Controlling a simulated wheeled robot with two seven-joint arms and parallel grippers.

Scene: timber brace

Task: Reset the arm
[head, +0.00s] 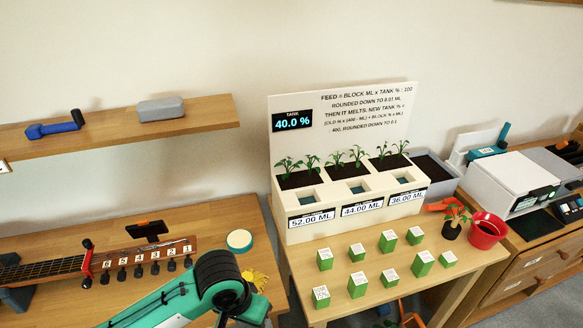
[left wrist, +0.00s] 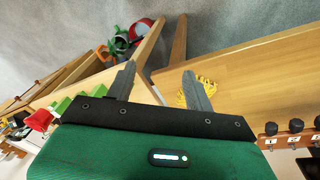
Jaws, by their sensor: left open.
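My left arm comes in from the bottom of the head view, green with a black joint, above the front of the left bench. My left gripper (left wrist: 160,82) shows in the left wrist view with its two dark fingers well apart and nothing between them. Its fingertips cannot be made out in the head view. A yellow object (head: 259,281) lies on the bench beside the arm; in the left wrist view it (left wrist: 206,86) is partly behind one finger. My right gripper is not in view.
The left bench holds a guitar neck (head: 40,268) with numbered pegs and a round lidded item (head: 239,240). The right table holds a planter box (head: 350,207), several green blocks (head: 358,284) and a red pot (head: 487,231). A wall shelf (head: 110,136) hangs above the left bench.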

